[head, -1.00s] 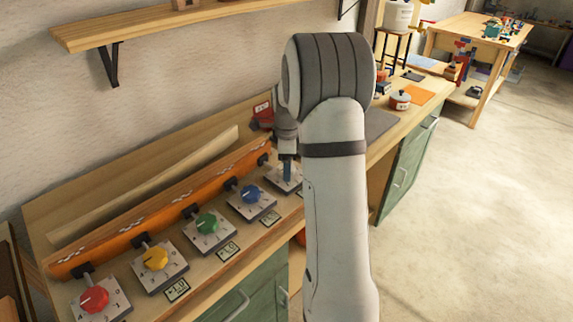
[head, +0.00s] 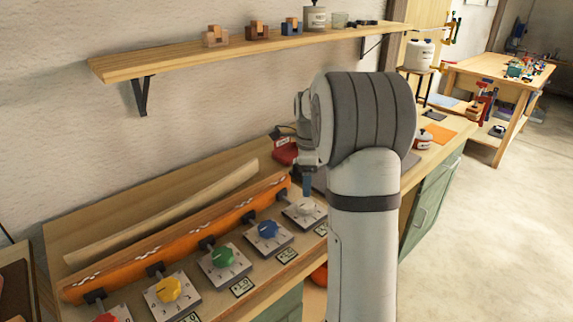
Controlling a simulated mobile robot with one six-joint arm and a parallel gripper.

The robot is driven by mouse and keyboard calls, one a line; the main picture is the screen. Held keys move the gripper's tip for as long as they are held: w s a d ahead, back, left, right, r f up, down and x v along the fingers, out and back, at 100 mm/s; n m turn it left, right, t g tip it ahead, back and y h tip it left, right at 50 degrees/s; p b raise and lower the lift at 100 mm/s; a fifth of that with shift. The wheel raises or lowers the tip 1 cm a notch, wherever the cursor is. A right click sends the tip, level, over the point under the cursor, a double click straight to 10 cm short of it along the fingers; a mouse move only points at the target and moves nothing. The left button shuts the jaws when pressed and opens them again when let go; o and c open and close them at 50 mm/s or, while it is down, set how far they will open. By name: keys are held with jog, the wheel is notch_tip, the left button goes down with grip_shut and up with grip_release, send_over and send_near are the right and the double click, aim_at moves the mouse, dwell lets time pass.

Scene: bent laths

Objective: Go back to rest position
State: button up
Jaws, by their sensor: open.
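My gripper (head: 307,187) hangs from my arm over the right end of the row of knobs, above the white knob (head: 304,207). A small gap seems to lie between the fingertips and that knob; my arm hides part of this area. The jaws are small in view and hold nothing that I can see. To the left sit a blue knob (head: 267,229), a green knob (head: 222,256), a yellow knob (head: 169,288) and a red knob (head: 107,318), the last cut off by the lower edge.
An orange form (head: 150,252) runs behind the knobs, with a pale bent lath (head: 165,212) behind it. A wall shelf (head: 190,62) with blocks and jars hangs above. A red object (head: 285,152) lies behind my gripper. The floor (head: 490,220) at right is clear.

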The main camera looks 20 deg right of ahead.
jog(key=s+a+r+n+t, duration=0.1)
jog(key=s+a+r+n, duration=0.4)
jog(key=s+a+n, duration=0.55)
jog(key=s+a+f+n, duration=0.1)
jog(key=s+a+n, duration=0.2)
jog(key=s+n, duration=0.3)
jog(key=s+a+f+n+t, duration=0.1)
jog(key=s+a+f+n, duration=0.1)
jog(key=s+n, duration=0.4)
jog(key=s, duration=0.3)
jog(key=shift+s+a+n+t, duration=0.3)
jog(key=shift+s+a+n, duration=0.05)
jog(key=shift+a, duration=0.05)
